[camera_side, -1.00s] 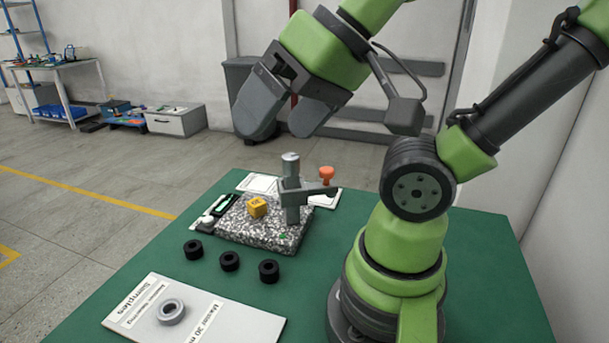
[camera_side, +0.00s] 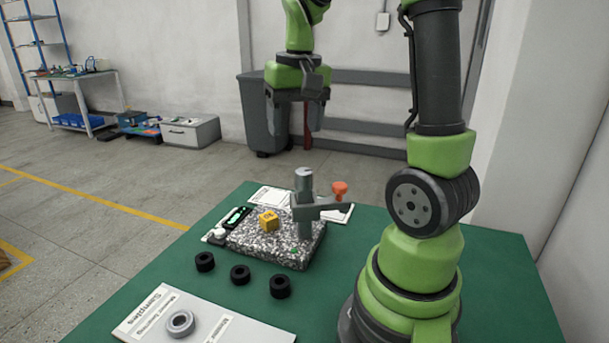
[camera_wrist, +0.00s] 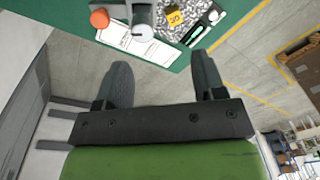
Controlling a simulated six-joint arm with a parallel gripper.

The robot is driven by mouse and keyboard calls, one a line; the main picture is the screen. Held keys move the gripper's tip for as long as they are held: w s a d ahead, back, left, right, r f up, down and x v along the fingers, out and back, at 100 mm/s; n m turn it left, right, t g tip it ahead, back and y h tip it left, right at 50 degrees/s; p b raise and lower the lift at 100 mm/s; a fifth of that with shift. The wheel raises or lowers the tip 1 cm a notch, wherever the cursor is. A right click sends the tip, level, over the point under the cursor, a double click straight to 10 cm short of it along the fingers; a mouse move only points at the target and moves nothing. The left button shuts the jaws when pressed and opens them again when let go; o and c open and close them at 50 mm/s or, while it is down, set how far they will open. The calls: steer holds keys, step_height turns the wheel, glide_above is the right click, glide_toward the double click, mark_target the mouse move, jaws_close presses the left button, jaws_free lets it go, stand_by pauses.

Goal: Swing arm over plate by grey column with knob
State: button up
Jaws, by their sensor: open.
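A grey column (camera_side: 304,205) stands upright on the speckled stone plate (camera_side: 270,247). Its short side arm (camera_side: 328,207) points right, past the plate's edge, and carries an orange-red knob (camera_side: 340,189) at its end. The wrist view shows the knob (camera_wrist: 99,18) and the column's round top (camera_wrist: 142,33) at its upper edge. A yellow block (camera_side: 268,221) sits on the plate, left of the column. My gripper (camera_side: 298,128) is open and empty, pointing down, above and beyond the plate and clear of the column. Its two fingers show in the wrist view (camera_wrist: 162,75).
Several black rings (camera_side: 240,274) lie on the green table (camera_side: 400,235) in front of the plate. A grey ring (camera_side: 180,323) lies on a printed sheet (camera_side: 145,318) at the front. White papers (camera_side: 272,198) lie behind the plate. A bin (camera_side: 262,125) stands on the floor behind.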

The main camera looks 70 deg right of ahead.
mark_target(304, 170)
steer(key=d+f, duration=0.1)
steer(key=d+g, duration=0.1)
steer(key=d, duration=0.1)
steer(key=shift+s+f+m, duration=0.15)
steer(key=shift+f+m, duration=0.25)
steer(key=shift+d+f, duration=0.25)
step_height(304, 170, down, 10)
steer(key=shift+r, duration=0.2)
jaws_close()
